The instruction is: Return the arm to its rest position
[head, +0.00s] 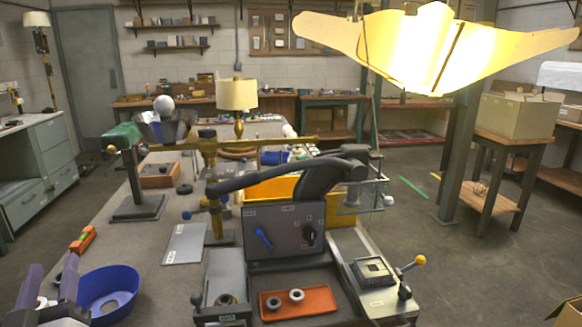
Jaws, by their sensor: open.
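My gripper (53,265) is at the lower left, with its two dark purple fingers apart and pointing away over the workbench (150,262). Nothing shows held between the fingertips. A blue bowl (108,291) stands just to the right of the fingers. A small white ring-like part shows low between the fingers, partly hidden. A lamp with a cream shade (237,94) stands upright farther back on the bench. A white round bulb (163,104) sits near a green-topped stand at the left. Most of my arm is out of view.
An orange level (82,240) lies near the bench's left edge. A grey control box (284,235) with a black handle and an orange tray (298,302) with rings occupy the front middle. A bright hanging shade (420,48) fills the upper right. Floor shows on both sides.

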